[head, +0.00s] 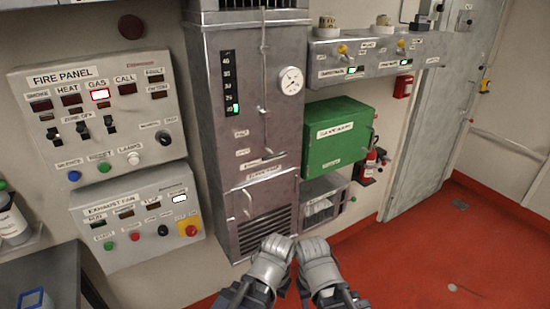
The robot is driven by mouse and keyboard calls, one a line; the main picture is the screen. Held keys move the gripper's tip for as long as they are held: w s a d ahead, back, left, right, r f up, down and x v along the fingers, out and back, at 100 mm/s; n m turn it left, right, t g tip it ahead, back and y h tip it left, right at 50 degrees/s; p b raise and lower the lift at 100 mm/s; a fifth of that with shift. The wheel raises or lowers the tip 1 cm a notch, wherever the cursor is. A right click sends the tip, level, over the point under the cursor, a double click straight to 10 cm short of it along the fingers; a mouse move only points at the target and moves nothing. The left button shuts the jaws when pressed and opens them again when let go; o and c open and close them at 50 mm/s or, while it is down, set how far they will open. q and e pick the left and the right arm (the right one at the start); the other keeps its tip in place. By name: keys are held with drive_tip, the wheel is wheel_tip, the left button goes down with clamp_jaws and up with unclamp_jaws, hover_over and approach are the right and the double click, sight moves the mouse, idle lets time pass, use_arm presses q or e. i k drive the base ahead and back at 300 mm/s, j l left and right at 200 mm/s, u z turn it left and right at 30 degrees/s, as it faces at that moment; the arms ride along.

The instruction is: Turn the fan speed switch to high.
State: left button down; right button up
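The exhaust fan panel (146,256) is a grey sloped box on the left wall, below the fire panel. A small black knob (162,230) sits in its lower row, between a red button (135,236) and a red stop button on yellow (190,230). The knob's label and pointer are too small to read, so I cannot tell its setting. My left gripper (279,240) and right gripper (312,242) are side by side at the bottom middle, right of the panel and apart from it. Neither visibly holds anything; their finger gaps are unclear.
The fire panel (75,140) has switches and another black knob (163,137). A tall grey cabinet (215,150) with a louvred lower front stands behind my grippers. A green box (338,135) and fire extinguisher (372,165) are to the right. Red floor (430,250) is open there.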

sight(163, 231)
drive_tip(key=u, duration=1.3)
